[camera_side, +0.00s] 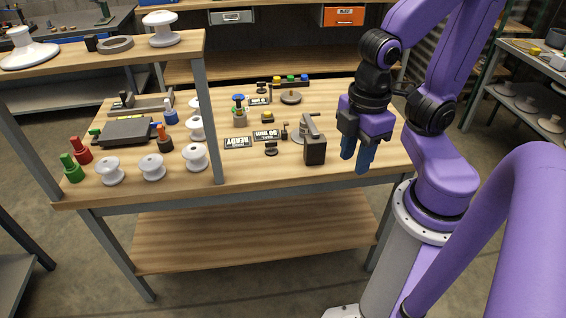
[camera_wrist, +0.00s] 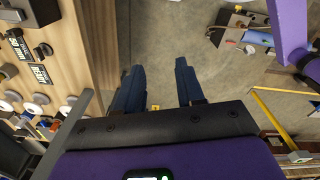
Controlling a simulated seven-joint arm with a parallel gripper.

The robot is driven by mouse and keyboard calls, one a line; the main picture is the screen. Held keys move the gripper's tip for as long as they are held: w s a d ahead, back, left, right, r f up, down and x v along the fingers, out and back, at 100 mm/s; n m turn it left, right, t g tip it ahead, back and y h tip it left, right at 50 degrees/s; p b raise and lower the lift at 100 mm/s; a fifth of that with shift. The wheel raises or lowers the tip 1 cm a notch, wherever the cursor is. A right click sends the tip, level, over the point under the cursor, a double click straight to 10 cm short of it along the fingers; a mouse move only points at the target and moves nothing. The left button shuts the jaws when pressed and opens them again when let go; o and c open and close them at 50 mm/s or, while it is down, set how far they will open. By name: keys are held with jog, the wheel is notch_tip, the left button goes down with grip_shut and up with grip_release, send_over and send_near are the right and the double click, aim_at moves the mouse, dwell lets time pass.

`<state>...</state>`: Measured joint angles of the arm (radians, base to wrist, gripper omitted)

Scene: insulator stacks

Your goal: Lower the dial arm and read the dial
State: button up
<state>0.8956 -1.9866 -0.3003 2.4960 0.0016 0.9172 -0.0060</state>
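A dial device (camera_side: 314,150) stands near the front right of the wooden bench in the side view. It has a dark upright block, a grey arm (camera_side: 309,126) rising at its top and a round grey base behind. Its dial face is not readable. My gripper (camera_side: 357,155) is to the right of it, apart from it, at the bench's front edge with its blue fingers pointing down. In the wrist view my gripper (camera_wrist: 160,88) is open and empty, with bare floor between the fingers. A dark block at the wrist view's upper left may be the same device.
Black signs, one marked READY (camera_side: 238,142), lie left of the device. Small knobs and a button box (camera_side: 291,80) stand behind. White insulators (camera_side: 152,167) and colored pegs stand at the left, near a shelf post (camera_side: 208,125). The bench's right end is mostly clear.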

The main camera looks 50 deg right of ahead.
jog(key=w+r+m, duration=0.1)
jog(key=w+r, duration=0.2)
jog(key=w, duration=1)
jog(key=w+d+m+g, duration=0.2)
jog(key=w+d, duration=1.6)
jog(key=d, duration=0.2)
jog(key=d+f+y, duration=0.2)
jog(key=d+f, duration=0.1)
jog(key=d, duration=1.2)
jog(key=s+x, duration=0.1)
jog(key=x, duration=1.5)
jog(key=shift+s+d+m, duration=0.2)
jog(key=shift+m, duration=0.1)
jog(key=shift+f, duration=0.1)
jog(key=shift+c, duration=0.3)
grip_shut()
